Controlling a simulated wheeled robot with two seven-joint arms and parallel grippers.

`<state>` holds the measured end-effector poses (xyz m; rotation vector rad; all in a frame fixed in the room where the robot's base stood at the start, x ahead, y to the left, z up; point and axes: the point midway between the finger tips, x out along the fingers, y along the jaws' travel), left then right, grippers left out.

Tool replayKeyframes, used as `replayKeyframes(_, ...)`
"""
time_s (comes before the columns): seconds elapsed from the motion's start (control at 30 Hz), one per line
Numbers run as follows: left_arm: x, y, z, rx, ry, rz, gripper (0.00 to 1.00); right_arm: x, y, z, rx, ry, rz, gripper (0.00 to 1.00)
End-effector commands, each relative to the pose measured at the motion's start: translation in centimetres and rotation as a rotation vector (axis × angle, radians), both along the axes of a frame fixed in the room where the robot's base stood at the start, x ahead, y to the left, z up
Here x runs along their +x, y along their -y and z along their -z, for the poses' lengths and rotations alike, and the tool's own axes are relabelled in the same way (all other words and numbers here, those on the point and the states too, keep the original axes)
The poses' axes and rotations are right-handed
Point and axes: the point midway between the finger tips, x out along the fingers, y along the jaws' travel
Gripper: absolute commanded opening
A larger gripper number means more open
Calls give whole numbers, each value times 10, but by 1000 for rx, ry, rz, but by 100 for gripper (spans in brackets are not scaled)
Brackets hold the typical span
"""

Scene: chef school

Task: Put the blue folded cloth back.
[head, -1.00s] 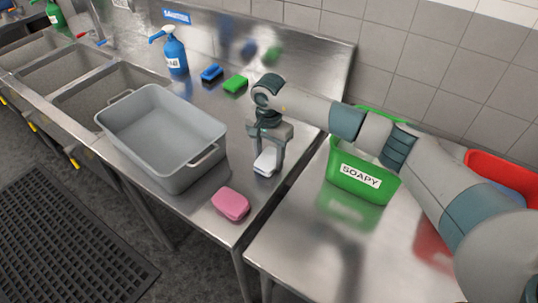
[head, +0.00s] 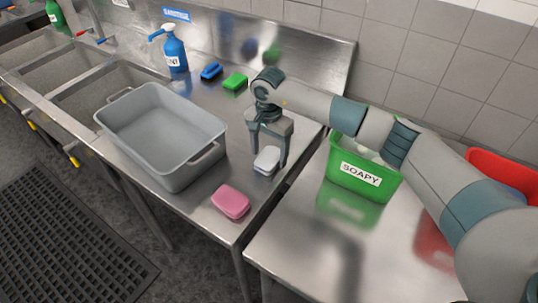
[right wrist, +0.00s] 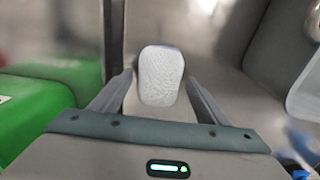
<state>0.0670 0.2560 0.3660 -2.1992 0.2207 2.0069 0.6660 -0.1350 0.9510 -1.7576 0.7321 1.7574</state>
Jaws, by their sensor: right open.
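No item is clearly a blue folded cloth. A blue item (head: 211,71) lies at the back of the steel counter, too small to tell if it is a cloth. In the right wrist view the pad (right wrist: 161,76) lies between the spread fingers, with a gap on each side. My left gripper is not in view.
A grey basin (head: 160,130) stands left of the gripper. A pink sponge (head: 231,202) lies near the front edge, a green sponge (head: 235,81) at the back. A blue spray bottle (head: 175,52) stands behind. A green SOAPY tub (head: 360,178) and red tub (head: 490,162) stand right.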

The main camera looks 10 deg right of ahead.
Motion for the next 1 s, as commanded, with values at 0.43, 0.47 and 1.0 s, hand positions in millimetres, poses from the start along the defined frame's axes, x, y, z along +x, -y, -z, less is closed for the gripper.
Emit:
replayKeyframes(0.43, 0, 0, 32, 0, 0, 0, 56, 1, 0, -74, 0, 4, -2, 69)
replayKeyframes(0.47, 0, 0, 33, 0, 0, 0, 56, 1, 0, -79, 0, 4, -1, 69)
replayKeyframes(1.0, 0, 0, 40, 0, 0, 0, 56, 0, 0, -109, -1, -1, 0, 69)
